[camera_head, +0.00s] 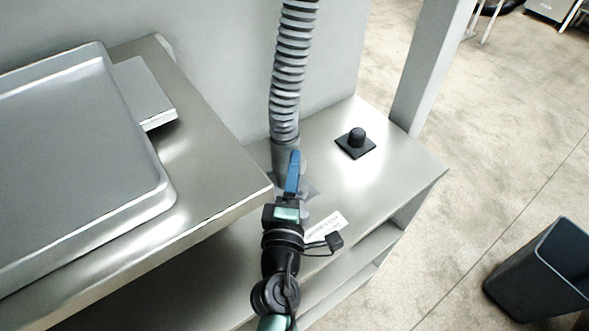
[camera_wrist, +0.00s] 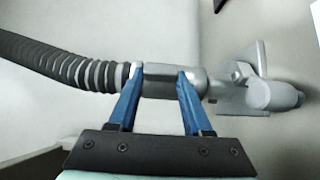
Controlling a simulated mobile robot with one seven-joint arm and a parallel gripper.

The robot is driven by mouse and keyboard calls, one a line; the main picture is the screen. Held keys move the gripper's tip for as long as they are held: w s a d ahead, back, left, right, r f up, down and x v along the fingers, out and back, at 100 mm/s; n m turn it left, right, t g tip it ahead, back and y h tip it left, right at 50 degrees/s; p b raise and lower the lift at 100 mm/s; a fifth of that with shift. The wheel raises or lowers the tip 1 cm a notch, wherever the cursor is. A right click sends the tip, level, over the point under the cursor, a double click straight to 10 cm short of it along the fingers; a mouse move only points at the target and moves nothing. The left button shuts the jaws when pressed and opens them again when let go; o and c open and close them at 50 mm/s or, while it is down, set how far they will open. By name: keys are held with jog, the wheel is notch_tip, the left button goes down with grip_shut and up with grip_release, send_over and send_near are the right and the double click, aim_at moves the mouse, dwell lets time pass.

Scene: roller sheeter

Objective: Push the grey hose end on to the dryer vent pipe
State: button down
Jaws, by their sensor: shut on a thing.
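The grey ribbed hose (camera_head: 290,75) hangs down from the top of the head view and ends in a smooth grey cuff (camera_wrist: 160,80). My gripper (camera_head: 294,158) has its blue fingers shut on this cuff; they also show in the wrist view (camera_wrist: 158,73). The grey vent pipe (camera_wrist: 226,78) with its plate and rounded elbow part (camera_wrist: 275,95) lies right of the cuff in the wrist view. The cuff's open end lines up with the pipe and looks to meet it; whether it overlaps I cannot tell. In the head view my gripper mostly hides this joint.
A metal counter (camera_head: 215,165) with a large tray (camera_head: 80,170) and a flat box (camera_head: 145,92) stands close at left. A black knob (camera_head: 356,140) sits on the steel shelf (camera_head: 400,165) at right. A post (camera_head: 430,70) and a dark bin (camera_head: 545,270) stand farther right.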

jog(key=shift+f+b, duration=0.35)
jog(key=shift+b, duration=0.15)
jog(key=shift+f+b, duration=0.45)
jog(key=shift+f+b, duration=0.35)
jog(key=shift+f+b, duration=1)
jog(key=shift+b, duration=0.1)
dwell(0.9)
